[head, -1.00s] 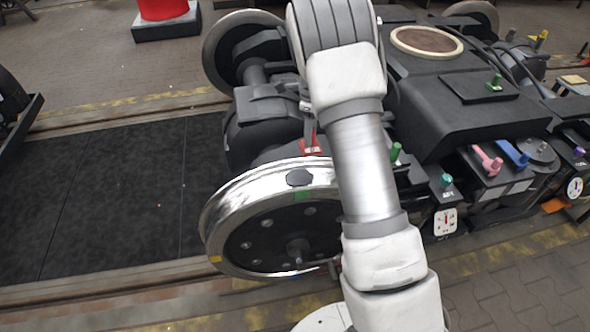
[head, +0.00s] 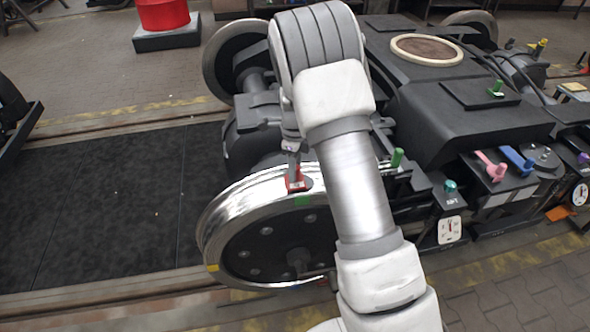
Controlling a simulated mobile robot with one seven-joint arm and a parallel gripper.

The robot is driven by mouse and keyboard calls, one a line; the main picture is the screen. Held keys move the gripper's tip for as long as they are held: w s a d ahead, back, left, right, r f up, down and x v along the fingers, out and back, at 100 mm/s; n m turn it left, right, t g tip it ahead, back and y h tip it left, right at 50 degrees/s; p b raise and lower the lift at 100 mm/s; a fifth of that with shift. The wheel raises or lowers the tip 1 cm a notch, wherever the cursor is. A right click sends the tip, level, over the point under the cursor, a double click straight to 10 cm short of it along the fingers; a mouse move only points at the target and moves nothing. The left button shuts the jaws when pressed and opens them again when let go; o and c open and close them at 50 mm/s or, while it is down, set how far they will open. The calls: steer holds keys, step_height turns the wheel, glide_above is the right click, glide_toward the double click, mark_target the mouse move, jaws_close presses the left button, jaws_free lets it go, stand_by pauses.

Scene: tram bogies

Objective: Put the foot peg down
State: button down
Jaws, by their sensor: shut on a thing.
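The foot peg appears to be the small red piece (head: 294,184) in the head view, with a pale mark on its face. My gripper (head: 292,155) is above it, pointing down, and is shut on it. The red piece is over the dark oval pad (head: 307,185) on the top of the shiny wheel rim (head: 235,206). It covers most of the pad. Whether it touches the pad or hangs just above it, I cannot tell. My arm hides what is behind it to the right.
The dark bogie frame (head: 455,115) stands to the right, with green pegs, pink and blue handles (head: 515,159) and a white dial (head: 450,230). A red drum (head: 163,14) stands at the back left. The dark floor panel (head: 110,200) at left is clear.

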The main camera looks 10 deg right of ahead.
steer(key=shift+f, duration=0.2)
steer(key=c, duration=0.6)
jaws_free()
steer(key=s+r+n+t+p, duration=0.1)
steer(key=s+r+n+p, duration=0.3)
steer(key=r, duration=1.7)
steer(key=s+r+n+t, duration=0.1)
steer(key=s+r+n, duration=0.2)
steer(key=s+n, duration=0.4)
steer(key=s+r+n+t, duration=0.2)
steer(key=s+n, duration=0.5)
steer(key=s, duration=0.3)
steer(key=s+r+n+t, duration=0.1)
steer(key=s+r+n, duration=0.2)
steer(key=s+n, duration=0.3)
steer(key=shift+s+r+n+t+b, duration=0.15)
steer(key=shift+s+r+n, duration=0.05)
steer(key=shift+s, duration=0.65)
steer(key=shift+s+r+n+t+b, duration=0.15)
steer(key=shift+s+n, duration=0.05)
steer(key=shift+s, duration=0.65)
